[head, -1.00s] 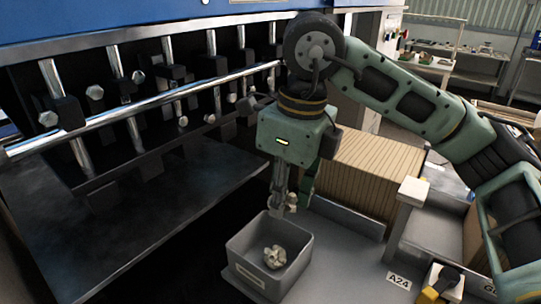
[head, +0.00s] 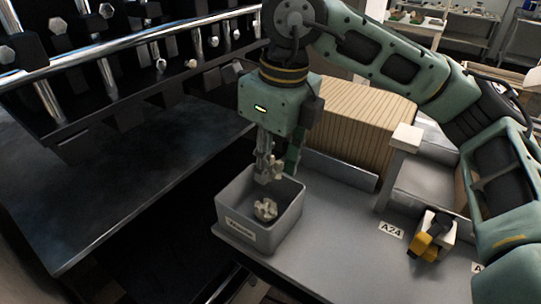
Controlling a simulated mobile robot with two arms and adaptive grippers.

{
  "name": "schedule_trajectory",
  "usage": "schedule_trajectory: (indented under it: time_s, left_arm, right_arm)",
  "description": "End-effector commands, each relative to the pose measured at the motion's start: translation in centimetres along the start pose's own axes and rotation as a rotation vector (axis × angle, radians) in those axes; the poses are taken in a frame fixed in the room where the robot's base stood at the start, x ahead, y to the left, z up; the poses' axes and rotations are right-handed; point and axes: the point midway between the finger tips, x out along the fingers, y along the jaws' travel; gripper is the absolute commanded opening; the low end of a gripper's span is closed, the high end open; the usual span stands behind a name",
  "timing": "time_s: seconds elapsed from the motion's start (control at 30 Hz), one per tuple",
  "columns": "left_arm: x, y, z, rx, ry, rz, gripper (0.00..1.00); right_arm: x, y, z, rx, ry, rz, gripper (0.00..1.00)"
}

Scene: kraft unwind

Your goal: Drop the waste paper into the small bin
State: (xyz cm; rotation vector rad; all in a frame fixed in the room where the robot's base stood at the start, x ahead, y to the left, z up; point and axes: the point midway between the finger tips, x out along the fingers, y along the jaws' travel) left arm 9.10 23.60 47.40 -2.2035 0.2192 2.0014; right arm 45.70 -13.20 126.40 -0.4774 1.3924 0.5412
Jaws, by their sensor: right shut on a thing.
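The small grey bin (head: 237,227) stands on the grey surface with a label on its front. A crumpled piece of pale waste paper (head: 265,210) lies inside it. My right gripper (head: 268,178) points down at the bin's back rim, its fingertips at or just above the opening. It is shut on a small pale thing (head: 277,172), which looks like another piece of waste paper, partly hidden by the fingers. My left gripper is not in view.
A ribbed brown cardboard stack (head: 360,125) stands behind the bin. A yellow and black tool (head: 431,240) sits on the right, near a label reading A24 (head: 391,230). A dark machine bed (head: 90,170) with metal rods fills the left.

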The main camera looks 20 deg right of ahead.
Motion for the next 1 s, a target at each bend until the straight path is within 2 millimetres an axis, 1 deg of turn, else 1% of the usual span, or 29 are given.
schedule_trajectory:
  time_s: [0.1, 0.13, 0.37, 0.57, 0.67, 0.77, 0.87, 1.0]
  left_arm:
    - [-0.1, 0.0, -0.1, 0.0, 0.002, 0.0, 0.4]
    - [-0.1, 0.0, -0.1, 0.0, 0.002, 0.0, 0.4]
    - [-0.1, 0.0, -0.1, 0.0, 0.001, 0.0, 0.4]
    - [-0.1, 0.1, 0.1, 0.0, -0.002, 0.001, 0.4]
    - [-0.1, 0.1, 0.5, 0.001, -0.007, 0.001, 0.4]
    - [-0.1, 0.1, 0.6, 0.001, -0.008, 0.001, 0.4]
    - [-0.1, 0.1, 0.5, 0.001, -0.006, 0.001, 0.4]
    - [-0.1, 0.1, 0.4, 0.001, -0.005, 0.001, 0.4]
  right_arm:
    - [-0.1, 0.0, 0.0, 0.0, 0.0, 0.0, 0.18]
    - [-0.1, 0.0, 0.0, 0.0, 0.0, 0.0, 0.29]
    - [-0.1, 0.0, 0.0, 0.0, 0.0, 0.0, 0.49]
    - [-0.1, 0.0, 0.0, 0.0, 0.0, 0.0, 0.5]
    - [-0.1, 0.0, 0.0, 0.0, 0.0, 0.0, 0.5]
    - [-0.7, 0.0, 0.1, 0.0, -0.002, -0.002, 0.5]
    - [-2.0, 0.0, 0.1, 0.001, -0.003, -0.001, 0.5]
    - [-5.1, 0.0, 0.1, 0.0, -0.004, -0.002, 0.5]
